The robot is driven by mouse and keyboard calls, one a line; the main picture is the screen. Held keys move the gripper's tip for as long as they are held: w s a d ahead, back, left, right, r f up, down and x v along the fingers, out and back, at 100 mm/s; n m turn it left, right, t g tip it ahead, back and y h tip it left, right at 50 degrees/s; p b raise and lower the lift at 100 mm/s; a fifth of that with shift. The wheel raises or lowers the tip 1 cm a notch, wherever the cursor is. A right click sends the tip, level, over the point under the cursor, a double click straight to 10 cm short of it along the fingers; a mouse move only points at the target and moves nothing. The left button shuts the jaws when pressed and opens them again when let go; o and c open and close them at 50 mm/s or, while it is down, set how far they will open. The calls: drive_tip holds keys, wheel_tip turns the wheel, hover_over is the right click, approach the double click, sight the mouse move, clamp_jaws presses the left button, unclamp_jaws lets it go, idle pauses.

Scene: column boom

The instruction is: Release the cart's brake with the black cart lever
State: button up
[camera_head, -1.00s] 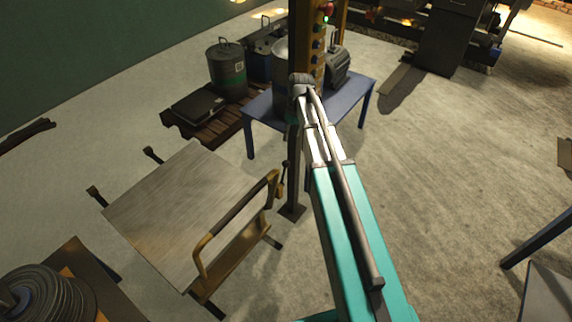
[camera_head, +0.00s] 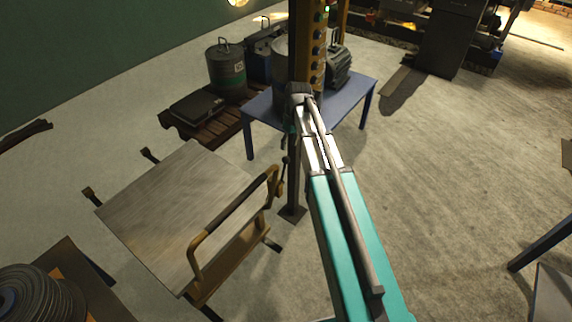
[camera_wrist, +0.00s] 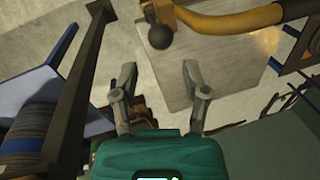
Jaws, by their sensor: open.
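The cart (camera_head: 165,205) stands at the lower left in the head view, with a grey flat top and a yellow push handle (camera_head: 222,222). Its black lever, with a round knob (camera_wrist: 160,37), shows in the wrist view beside the yellow handle. In the head view the lever (camera_head: 283,162) is small and dark near the handle's far end. My gripper (camera_wrist: 158,69) is open and empty. The knob appears just beyond the gap between the fingertips, apart from both. In the head view my gripper is mostly hidden beyond my arm's end.
A dark post (camera_head: 292,190) stands close to the handle; a dark upright (camera_wrist: 78,85) crosses the wrist view's left. A blue table (camera_head: 350,98) with machine parts is behind. A pallet (camera_head: 212,130) with drums lies left of it. Open floor lies right of my arm.

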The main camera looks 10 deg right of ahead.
sight(286, 160)
drive_tip(key=shift+s+a+f+b, duration=0.1)
drive_tip(key=shift+a+f+b, duration=0.15)
drive_tip(key=shift+f+b, duration=0.95)
drive_tip(key=shift+s+a+f+b, duration=0.15)
drive_tip(key=shift+a+f+b, duration=0.05)
drive_tip(key=shift+f+b, duration=1)
drive_tip(key=shift+s+a+f+b, duration=0.1)
drive_tip(key=shift+a+f+b, duration=0.15)
drive_tip(key=shift+f+b, duration=0.95)
drive_tip(key=shift+f, duration=0.15)
clamp_jaws()
